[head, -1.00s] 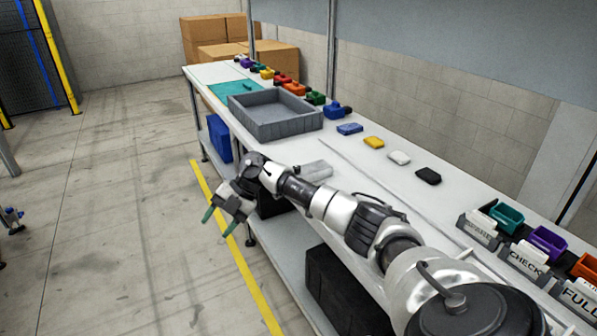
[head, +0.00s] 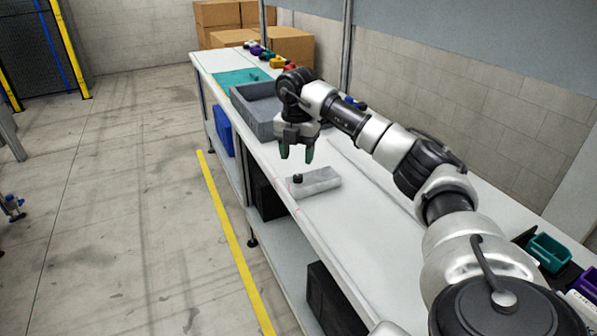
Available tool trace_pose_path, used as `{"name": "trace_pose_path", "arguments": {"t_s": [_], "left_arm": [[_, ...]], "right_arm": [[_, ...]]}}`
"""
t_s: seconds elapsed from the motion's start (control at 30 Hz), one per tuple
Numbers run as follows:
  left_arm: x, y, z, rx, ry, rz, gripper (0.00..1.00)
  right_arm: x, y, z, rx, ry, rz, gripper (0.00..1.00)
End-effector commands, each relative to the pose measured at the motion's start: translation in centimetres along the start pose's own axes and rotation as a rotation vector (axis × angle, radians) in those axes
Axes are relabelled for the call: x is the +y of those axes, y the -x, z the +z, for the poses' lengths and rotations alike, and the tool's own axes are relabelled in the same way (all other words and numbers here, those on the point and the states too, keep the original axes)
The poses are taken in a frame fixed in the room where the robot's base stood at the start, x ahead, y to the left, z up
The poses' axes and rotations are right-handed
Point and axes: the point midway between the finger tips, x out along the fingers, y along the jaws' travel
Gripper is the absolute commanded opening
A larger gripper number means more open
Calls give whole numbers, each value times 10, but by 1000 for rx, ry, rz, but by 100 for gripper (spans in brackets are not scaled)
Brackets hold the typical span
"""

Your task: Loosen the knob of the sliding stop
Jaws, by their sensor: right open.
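The sliding stop looks like a pale grey block (head: 318,183) lying near the front edge of the white bench. A small black knob (head: 297,179) stands at the block's left end. My right gripper (head: 297,155) is open and empty, pointing down, above the bench just behind the knob in the picture and apart from it. Its fingertips are dark green. My left gripper is not in view.
A grey tray (head: 255,112) stands on the white bench (head: 372,235) beyond my gripper, partly hidden by my arm. A teal mat (head: 236,79) lies farther back. Coloured bins (head: 548,252) sit at the right. The bench around the block is clear.

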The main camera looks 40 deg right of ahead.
Motion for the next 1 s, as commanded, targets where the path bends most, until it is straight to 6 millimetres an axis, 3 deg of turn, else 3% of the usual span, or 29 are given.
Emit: {"name": "trace_pose_path", "arguments": {"t_s": [0.13, 0.3, 0.43, 0.7, 0.77, 1.0], "left_arm": [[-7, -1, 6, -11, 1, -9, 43], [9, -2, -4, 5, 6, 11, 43], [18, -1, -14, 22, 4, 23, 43], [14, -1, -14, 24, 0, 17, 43], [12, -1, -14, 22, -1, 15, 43], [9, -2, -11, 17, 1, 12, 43]], "right_arm": [[-1, -30, 0, 2, -1, -3, 52], [0, -51, 0, 1, 0, 0, 52], [0, -59, 0, 1, 1, 0, 52], [0, -60, 0, 1, 1, 1, 52], [0, -60, 0, 1, 1, 1, 46], [0, -60, 0, 1, 1, 1, 9]]}}
